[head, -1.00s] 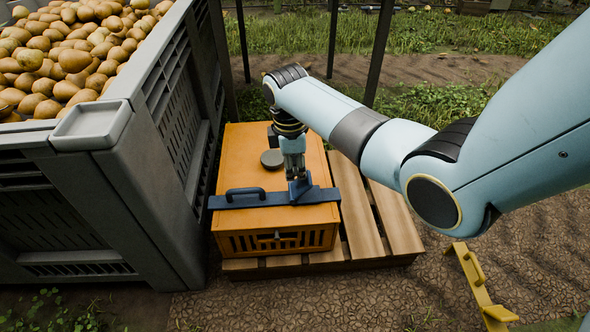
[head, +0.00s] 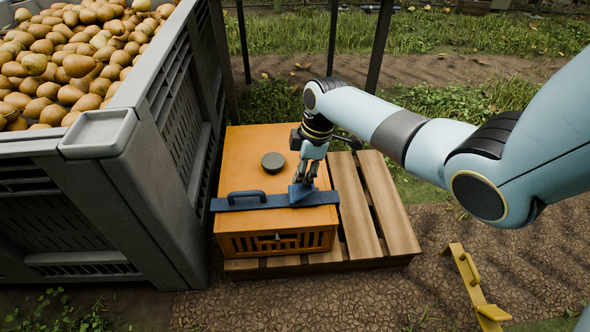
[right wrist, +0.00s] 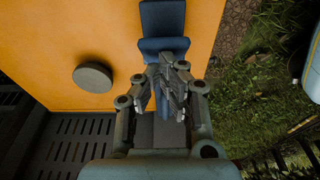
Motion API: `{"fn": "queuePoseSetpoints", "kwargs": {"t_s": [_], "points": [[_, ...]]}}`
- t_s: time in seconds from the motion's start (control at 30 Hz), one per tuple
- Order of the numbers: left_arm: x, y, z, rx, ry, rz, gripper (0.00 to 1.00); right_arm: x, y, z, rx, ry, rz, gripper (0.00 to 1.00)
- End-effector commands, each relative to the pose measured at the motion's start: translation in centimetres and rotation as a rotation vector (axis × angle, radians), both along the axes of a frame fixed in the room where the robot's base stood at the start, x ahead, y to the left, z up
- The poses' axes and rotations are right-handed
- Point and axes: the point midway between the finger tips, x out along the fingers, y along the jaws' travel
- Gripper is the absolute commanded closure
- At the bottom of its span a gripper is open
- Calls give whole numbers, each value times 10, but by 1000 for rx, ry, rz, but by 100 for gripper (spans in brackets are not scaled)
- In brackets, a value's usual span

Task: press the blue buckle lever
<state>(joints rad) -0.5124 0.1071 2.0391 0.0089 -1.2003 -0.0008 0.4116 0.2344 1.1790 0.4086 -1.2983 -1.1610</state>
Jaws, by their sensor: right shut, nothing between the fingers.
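The blue buckle lever (head: 300,194) sits on the right part of the dark blue strap (head: 240,204) across the orange crate (head: 245,155). My right gripper (head: 305,180) is shut and empty, its arm coming in from the right. Its fingertips are right at the lever; contact cannot be told for sure. In the right wrist view the shut fingertips (right wrist: 172,60) overlap the blue lever (right wrist: 163,47), and the fingers hide part of the blue piece below them. My left gripper is not in view.
The crate stands on a wooden pallet (head: 385,215), with bare slats at its right. A grey round knob (head: 272,162) and a dark handle (head: 246,196) are on the lid. A large grey bin (head: 130,190) of pears stands left. A yellow bracket (head: 475,285) is at the lower right.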

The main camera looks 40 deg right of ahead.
Motion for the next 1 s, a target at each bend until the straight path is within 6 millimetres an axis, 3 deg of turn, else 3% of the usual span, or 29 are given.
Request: {"fn": "queuePoseSetpoints", "kwargs": {"t_s": [0.3, 0.63, 1.0], "points": [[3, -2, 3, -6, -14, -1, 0, -12, -19, -14, 234, -138, 0, 100], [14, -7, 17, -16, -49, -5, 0, -16, -26, -22, 230, -137, 0, 100], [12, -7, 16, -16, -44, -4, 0, -12, -21, -20, 231, -138, 1, 100]]}}
